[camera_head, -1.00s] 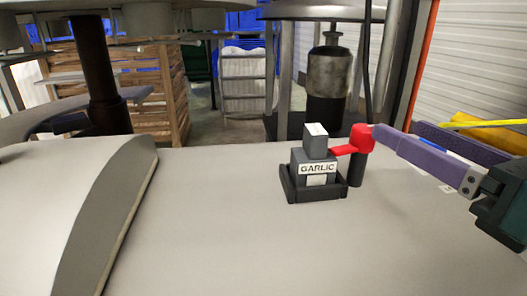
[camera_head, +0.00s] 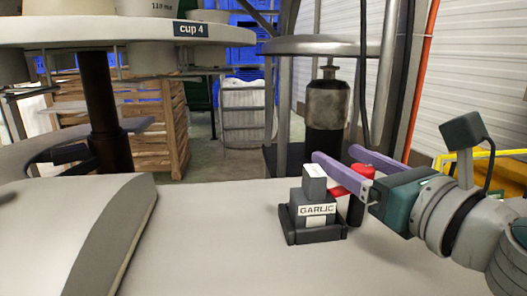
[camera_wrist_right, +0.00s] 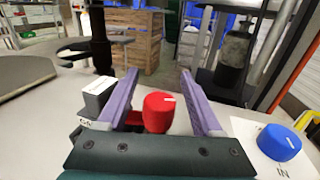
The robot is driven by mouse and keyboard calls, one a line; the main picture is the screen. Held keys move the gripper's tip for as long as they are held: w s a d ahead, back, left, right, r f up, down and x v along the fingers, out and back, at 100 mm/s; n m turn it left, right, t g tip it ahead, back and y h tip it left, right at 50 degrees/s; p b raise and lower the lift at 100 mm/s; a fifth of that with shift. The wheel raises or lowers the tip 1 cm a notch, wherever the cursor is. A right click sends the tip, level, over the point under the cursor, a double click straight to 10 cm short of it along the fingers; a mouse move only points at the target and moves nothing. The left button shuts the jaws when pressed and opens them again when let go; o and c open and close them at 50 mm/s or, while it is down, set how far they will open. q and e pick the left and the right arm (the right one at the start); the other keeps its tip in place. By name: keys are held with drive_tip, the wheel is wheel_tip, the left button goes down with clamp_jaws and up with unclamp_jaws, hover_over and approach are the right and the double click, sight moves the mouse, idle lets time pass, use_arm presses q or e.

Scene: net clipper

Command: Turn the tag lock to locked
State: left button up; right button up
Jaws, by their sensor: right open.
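A red knob (camera_head: 362,171) with a red arm stands on a dark post on the pale table (camera_head: 235,235). The red arm reaches left toward a dark block (camera_head: 315,215) labelled GARLIC, seated in a black tray (camera_head: 312,239). My right gripper (camera_head: 336,157) is open, with long purple fingers, and partly covers the knob in the head view. In the right wrist view the red knob (camera_wrist_right: 158,112), with a white mark on top, sits between the spread fingers (camera_wrist_right: 159,76). I cannot tell if either finger touches it. My left gripper is not in view.
A blue knob (camera_wrist_right: 280,142) on a white plate marked IN lies to the right in the wrist view. A large round platform (camera_head: 120,32) labelled cup 4 overhangs the left. A grey curved housing (camera_head: 110,225) is at the left. The table's front middle is clear.

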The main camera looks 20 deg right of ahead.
drive_tip(key=shift+w, duration=0.1)
drive_tip(key=shift+c, duration=0.2)
clamp_jaws()
idle(0.4)
